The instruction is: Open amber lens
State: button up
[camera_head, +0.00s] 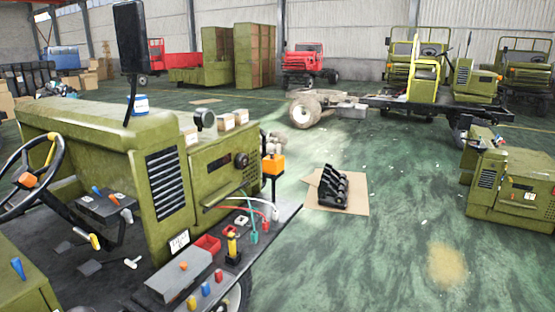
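An orange, amber-coloured box (273,164) sits at the front right corner of the olive-green vehicle, on top of a dark post. It is the most lens-like amber thing in view, but it is too small to tell whether it has a lid, hinge or catch. My gripper is not in view, so its place relative to the amber box does not show.
The olive vehicle hood (95,135) fills the left, with a steering wheel (30,170) and a tall black mirror-like panel (131,37). A front shelf (262,237) holds small coloured parts and wires. A dark engine-like part (333,188) lies on cardboard.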

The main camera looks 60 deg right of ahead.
aim_at(273, 164)
jog(key=z, duration=5.1)
jog(key=i, duration=0.1)
jog(key=u, duration=3.15)
jog(key=k, duration=0.55)
jog(key=u, duration=0.2)
jog(key=i, duration=0.55)
jog(key=z, duration=0.15)
